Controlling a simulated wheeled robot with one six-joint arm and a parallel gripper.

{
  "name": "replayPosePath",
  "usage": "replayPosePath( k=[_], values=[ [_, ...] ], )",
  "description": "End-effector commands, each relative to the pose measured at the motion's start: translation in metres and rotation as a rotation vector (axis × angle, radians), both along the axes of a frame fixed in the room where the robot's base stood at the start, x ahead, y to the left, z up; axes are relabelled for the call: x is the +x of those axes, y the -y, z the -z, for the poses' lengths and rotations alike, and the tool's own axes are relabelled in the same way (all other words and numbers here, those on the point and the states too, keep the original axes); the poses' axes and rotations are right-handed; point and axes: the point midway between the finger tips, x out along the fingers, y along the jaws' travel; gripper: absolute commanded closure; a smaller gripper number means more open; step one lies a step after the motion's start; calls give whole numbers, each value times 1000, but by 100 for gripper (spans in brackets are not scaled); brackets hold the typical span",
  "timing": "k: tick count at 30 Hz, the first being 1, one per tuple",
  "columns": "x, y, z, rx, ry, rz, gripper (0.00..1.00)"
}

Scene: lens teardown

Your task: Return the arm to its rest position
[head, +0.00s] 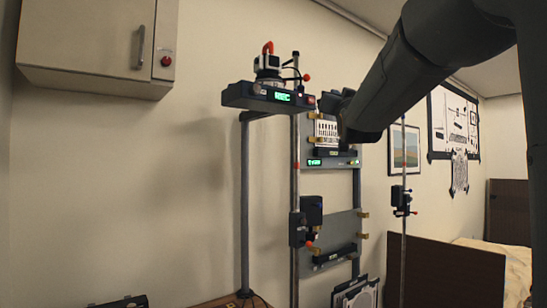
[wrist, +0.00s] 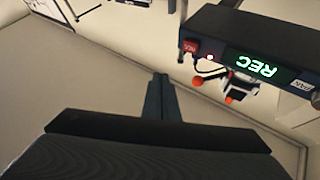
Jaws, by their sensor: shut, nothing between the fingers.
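My gripper (wrist: 160,82) shows in the wrist view as dark fingers close together, with nothing between them. In the head view my dark arm reaches in from the upper right, and its end is in front of the rack's upper panel, right of the device with the green REC display (head: 282,97). That device also shows in the wrist view (wrist: 255,62), upside down and to the right of my fingers, apart from them. In the head view the fingertips cannot be made out.
A rack with an upper panel (head: 345,160) and a lower panel (head: 340,225) stands behind my arm. A thin pole (head: 403,240) carries a small black box (head: 397,196). A wall cabinet (head: 85,45) hangs upper left.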

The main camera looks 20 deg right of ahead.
Motion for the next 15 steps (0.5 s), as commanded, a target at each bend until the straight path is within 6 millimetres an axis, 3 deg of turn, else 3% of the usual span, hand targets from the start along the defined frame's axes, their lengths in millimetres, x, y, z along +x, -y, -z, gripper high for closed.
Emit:
replayPosePath(
  k=[5, 8, 11, 15],
  values=[
    [3, -1, 9, 4, -21, -2, 100],
    [14, -7, 39, 19, -93, -10, 100],
    [27, -17, 93, 44, -222, -26, 100],
    [38, -39, 187, 76, -446, -53, 100]
  ],
)
